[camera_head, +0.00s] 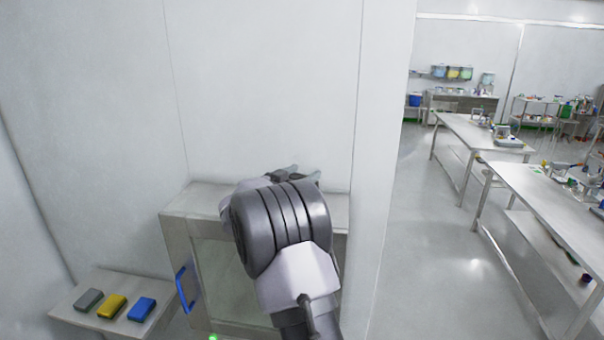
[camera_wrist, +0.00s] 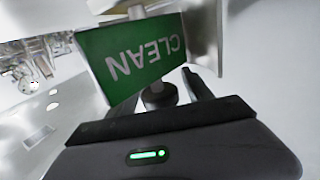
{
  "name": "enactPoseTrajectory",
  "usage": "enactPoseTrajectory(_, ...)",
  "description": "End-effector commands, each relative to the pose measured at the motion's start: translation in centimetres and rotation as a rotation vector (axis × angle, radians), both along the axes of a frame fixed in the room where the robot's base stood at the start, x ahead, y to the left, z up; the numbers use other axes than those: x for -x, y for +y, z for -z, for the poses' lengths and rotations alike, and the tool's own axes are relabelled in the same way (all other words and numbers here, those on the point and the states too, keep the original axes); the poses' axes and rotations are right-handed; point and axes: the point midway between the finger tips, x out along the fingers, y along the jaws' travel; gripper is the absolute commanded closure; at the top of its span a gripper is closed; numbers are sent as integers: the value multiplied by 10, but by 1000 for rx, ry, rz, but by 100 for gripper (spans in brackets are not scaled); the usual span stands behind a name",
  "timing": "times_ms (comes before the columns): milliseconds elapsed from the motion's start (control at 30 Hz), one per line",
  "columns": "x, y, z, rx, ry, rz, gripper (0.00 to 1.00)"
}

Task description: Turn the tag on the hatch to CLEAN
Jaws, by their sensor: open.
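The hatch (camera_head: 205,265) is a pale cabinet with a glazed door and a blue handle (camera_head: 186,286), below and left of my arm in the head view. The tag (camera_wrist: 130,58) shows a green face reading CLEAN, upside down in the wrist view. A short dark round knob or pin (camera_wrist: 159,95) shows just below the tag. My gripper (camera_wrist: 160,88) is open, its dark fingers either side of this knob; the tag covers part of the left finger. I cannot tell whether they touch. In the head view my arm hides the tag and most of my gripper.
A small shelf (camera_head: 75,312) left of the hatch holds a grey, a yellow (camera_head: 112,306) and a blue block (camera_head: 142,309). A white wall edge (camera_head: 385,170) stands close right of my arm. Steel benches (camera_head: 545,200) line the right; the floor between (camera_head: 430,240) is clear.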

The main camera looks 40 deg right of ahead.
Motion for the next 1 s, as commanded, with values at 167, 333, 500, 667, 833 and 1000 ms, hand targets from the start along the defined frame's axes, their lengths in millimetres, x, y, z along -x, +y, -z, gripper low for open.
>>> enactPoseTrajectory(167, 0, 0, 0, 0, 0, 0, 46)
enactPoseTrajectory(333, 0, 0, 0, 0, 0, 0, 80)
enactPoseTrajectory(500, 0, 0, 0, 0, 0, 0, 100)
enactPoseTrajectory(667, 0, 1, 2, -1, 0, -21, 100)
enactPoseTrajectory(833, -1, 1, 3, 1, 1, -94, 100)
enactPoseTrajectory(1000, -4, 2, 6, 0, 0, -218, 100)
